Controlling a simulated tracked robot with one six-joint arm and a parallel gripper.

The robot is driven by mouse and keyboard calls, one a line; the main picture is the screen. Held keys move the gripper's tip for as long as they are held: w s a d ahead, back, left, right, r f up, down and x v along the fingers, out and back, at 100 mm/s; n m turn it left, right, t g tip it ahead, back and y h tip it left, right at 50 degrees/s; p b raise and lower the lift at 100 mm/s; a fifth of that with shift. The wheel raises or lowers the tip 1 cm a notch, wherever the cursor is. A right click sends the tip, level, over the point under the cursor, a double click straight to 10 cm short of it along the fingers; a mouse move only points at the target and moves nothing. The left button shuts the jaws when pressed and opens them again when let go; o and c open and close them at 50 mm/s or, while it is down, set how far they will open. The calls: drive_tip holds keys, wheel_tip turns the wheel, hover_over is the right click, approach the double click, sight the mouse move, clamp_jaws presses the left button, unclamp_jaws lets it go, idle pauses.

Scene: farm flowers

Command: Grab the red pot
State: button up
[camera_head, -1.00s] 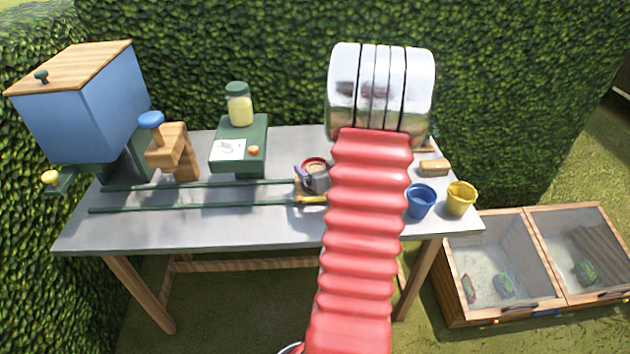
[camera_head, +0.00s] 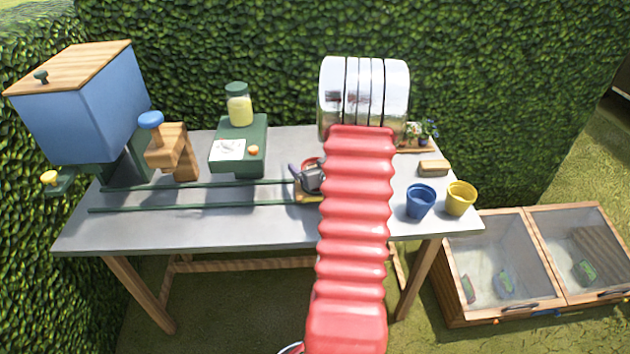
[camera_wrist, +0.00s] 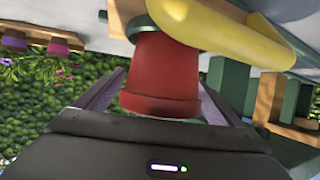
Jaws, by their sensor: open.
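The red pot (camera_wrist: 162,75) fills the middle of the wrist view, which looks upside down, with its rim towards the gripper body. My gripper (camera_wrist: 158,100) is open, with one finger on each side of the pot. I cannot tell whether the fingers touch it. In the head view only a bit of the pot's red rim (camera_head: 310,162) shows. My gripper (camera_head: 312,179) is in front of it and my arm covers the rest. The pot is at the right end of the green rails on the grey table.
A yellow curved part (camera_wrist: 215,30) is close to the pot in the wrist view. Green rails (camera_head: 200,185) run left across the table (camera_head: 180,230). A blue pot (camera_head: 420,203) and a yellow pot (camera_head: 460,199) stand to the right. A green box (camera_head: 238,155) stands behind the rails.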

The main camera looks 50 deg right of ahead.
drive_tip(key=shift+w, duration=0.15)
idle(0.4)
drive_tip(key=c, duration=1.3)
drive_tip(key=shift+c, duration=0.2)
drive_tip(key=shift+r, duration=5)
